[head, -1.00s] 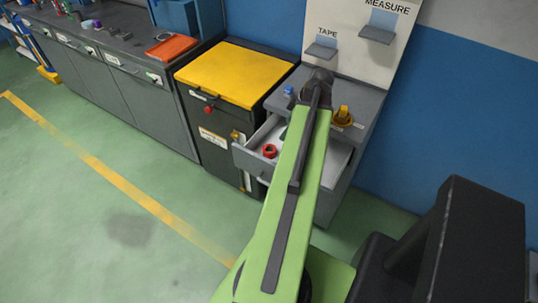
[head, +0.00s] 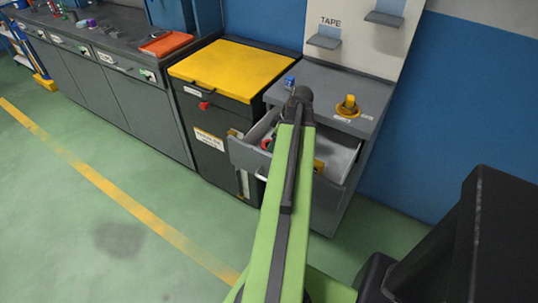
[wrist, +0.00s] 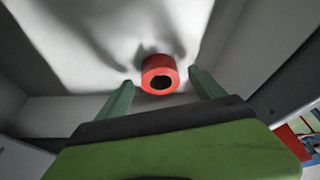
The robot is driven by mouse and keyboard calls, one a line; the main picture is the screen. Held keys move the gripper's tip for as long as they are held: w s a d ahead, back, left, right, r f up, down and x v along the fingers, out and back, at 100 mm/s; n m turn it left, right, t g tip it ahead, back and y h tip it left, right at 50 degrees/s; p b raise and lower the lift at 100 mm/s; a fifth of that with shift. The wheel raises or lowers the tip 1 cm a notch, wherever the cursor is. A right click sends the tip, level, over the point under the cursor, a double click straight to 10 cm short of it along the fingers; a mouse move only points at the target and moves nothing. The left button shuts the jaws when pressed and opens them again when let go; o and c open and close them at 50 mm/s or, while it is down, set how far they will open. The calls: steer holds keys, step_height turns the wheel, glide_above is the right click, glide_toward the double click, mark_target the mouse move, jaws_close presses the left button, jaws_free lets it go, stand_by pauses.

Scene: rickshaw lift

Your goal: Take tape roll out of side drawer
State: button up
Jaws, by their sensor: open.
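The red tape roll (wrist: 160,64) lies on the pale floor of the open side drawer (wrist: 90,50) in the wrist view, its dark hole facing the camera. My gripper (wrist: 161,80) is open, with one green finger on each side of the roll. I cannot tell whether the fingers touch it. In the head view the drawer (head: 247,157) is pulled out of the grey cabinet, and only a sliver of the red roll (head: 266,143) shows beside my arm. My gripper is hidden behind my arm there.
A yellow item (head: 318,166) shows in the drawer right of my arm. A yellow tape dispenser-like object (head: 347,106) and a small blue object (head: 289,83) stand on the cabinet top. A yellow-topped bin (head: 235,70) stands left. Shelf labelled TAPE (head: 324,40) is behind.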

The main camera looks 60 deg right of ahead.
steer(key=shift+w+f, duration=0.2)
steer(key=shift+f, duration=0.35)
steer(key=shift+r, duration=0.15)
steer(key=c, duration=1.5)
steer(key=shift+o, duration=0.2)
steer(key=shift+r, duration=0.1)
step_height(320, 180, up, 10)
steer(key=p, duration=1)
